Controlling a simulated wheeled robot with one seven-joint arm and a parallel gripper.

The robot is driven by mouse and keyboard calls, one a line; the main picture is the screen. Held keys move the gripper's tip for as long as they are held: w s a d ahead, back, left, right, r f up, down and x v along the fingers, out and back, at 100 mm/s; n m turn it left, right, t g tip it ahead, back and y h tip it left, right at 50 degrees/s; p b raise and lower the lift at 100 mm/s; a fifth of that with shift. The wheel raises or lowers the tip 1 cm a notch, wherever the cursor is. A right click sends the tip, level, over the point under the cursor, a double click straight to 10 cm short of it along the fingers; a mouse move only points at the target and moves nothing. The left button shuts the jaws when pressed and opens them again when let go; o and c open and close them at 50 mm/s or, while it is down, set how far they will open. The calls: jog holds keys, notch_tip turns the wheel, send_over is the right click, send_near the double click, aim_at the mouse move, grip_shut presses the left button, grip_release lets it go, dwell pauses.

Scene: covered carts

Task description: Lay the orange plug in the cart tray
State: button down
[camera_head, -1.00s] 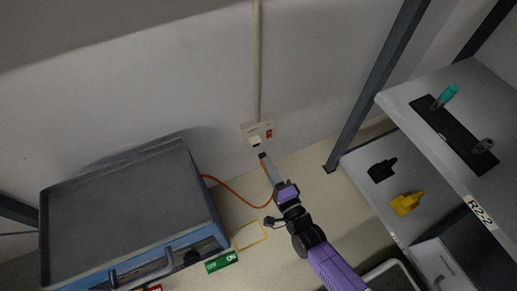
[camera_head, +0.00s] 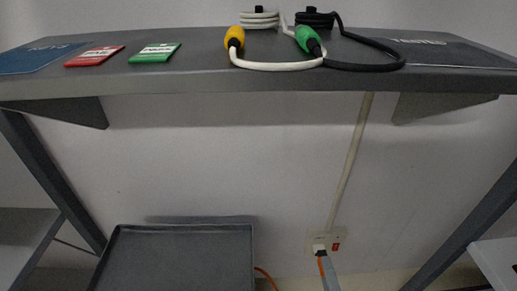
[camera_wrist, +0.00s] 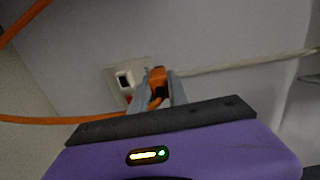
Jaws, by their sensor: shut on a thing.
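The orange plug (camera_wrist: 157,77) is between the two fingers of my gripper (camera_wrist: 160,84) in the wrist view, with its orange cord running off to the left. My gripper (camera_head: 322,258) is shut on it, just in front of the wall socket plate (camera_head: 338,239) in the head view. I cannot tell whether the plug touches the socket. The socket plate also shows in the wrist view (camera_wrist: 113,73), left of the plug. The grey cart tray (camera_head: 180,262) is at the lower left of the head view and looks empty; its near part is cut off.
A grey shelf (camera_head: 200,84) spans the top of the head view. On it are a red card (camera_head: 95,56), a green card (camera_head: 155,53), and cables with yellow (camera_head: 235,37) and green (camera_head: 308,39) ends. Slanted posts stand at left and right (camera_head: 470,230).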

jog(key=s+r+p, duration=0.2)
jog(key=r+p, duration=1.4)
jog(key=p, duration=0.3)
jog(key=s+d+r+p, duration=0.1)
jog(key=s+r+p, duration=0.1)
jog(key=r+p, duration=1.5)
jog(key=shift+d+m+h+p, duration=0.25)
jog(key=shift+m+h+p, duration=0.05)
jog(key=shift+p, duration=0.9)
